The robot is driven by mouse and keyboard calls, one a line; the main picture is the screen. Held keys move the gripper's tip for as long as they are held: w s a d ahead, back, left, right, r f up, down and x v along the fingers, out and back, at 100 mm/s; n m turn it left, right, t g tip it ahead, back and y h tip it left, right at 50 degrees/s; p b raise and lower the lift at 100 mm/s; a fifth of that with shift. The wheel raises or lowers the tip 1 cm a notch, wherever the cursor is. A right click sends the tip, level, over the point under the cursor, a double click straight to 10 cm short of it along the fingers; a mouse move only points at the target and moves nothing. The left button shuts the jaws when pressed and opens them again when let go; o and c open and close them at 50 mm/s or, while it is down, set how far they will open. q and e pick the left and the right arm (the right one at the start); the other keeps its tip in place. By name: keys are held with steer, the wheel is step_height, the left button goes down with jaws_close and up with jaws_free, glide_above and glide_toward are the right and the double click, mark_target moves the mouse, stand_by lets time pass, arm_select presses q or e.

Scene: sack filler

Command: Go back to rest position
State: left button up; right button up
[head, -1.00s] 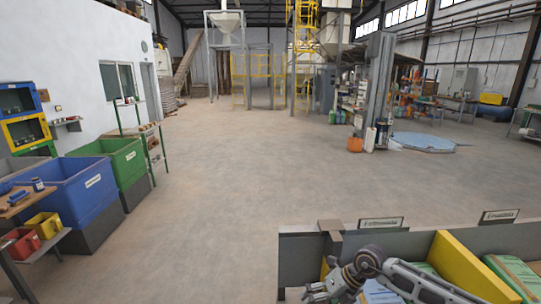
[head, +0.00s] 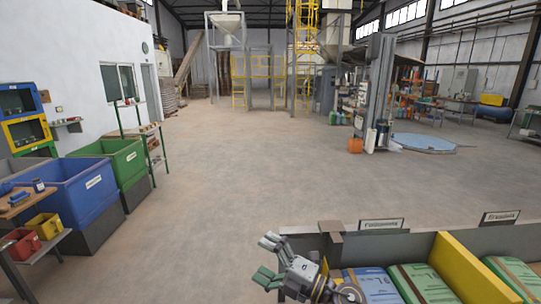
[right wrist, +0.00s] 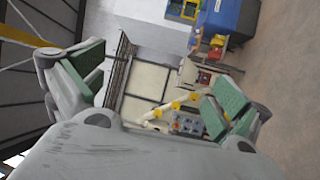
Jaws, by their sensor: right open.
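My right gripper (head: 268,262) is at the bottom middle of the head view, just left of the grey bin's left end. Its fingers point up and to the left, spread apart with nothing between them. In the right wrist view my right gripper (right wrist: 150,85) also shows open and empty, its two green pads wide apart. My left gripper is not in the head view.
A grey bin (head: 300,236) with a yellow divider (head: 455,262) holds blue and green sacks (head: 420,283) at the lower right. A blue bin (head: 70,195) and a green bin (head: 118,160) stand at the left. The middle floor is clear.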

steer(key=w+d+m+t+h, duration=0.4)
steer(key=d+m+t+h, duration=0.7)
steer(key=m, duration=0.7)
steer(key=s+d+f+m+g+h, duration=0.4)
steer(key=s+d+f+g, duration=0.15)
steer(key=f, duration=0.35)
steer(key=s+d+f+m+g+h, duration=0.35)
steer(key=s+d+f+g, duration=0.2)
steer(key=d+f, duration=0.2)
steer(key=s+f+m+g+y, duration=0.2)
steer(key=s+f+g, duration=0.45)
steer(key=s, duration=0.75)
step_height(320, 180, down, 34)
steer(key=s+g, duration=0.1)
steer(key=s, duration=0.2)
steer(key=s+d+f, duration=0.2)
steer(key=s+f, duration=0.7)
steer(key=s, duration=0.1)
steer(key=s+d+f+g, duration=0.1)
steer(key=s+d+f, duration=0.1)
steer(key=s+f, duration=0.8)
steer(key=shift+s+d+f+n, duration=0.25)
steer(key=shift+s+n, duration=0.1)
steer(key=shift+s, duration=0.45)
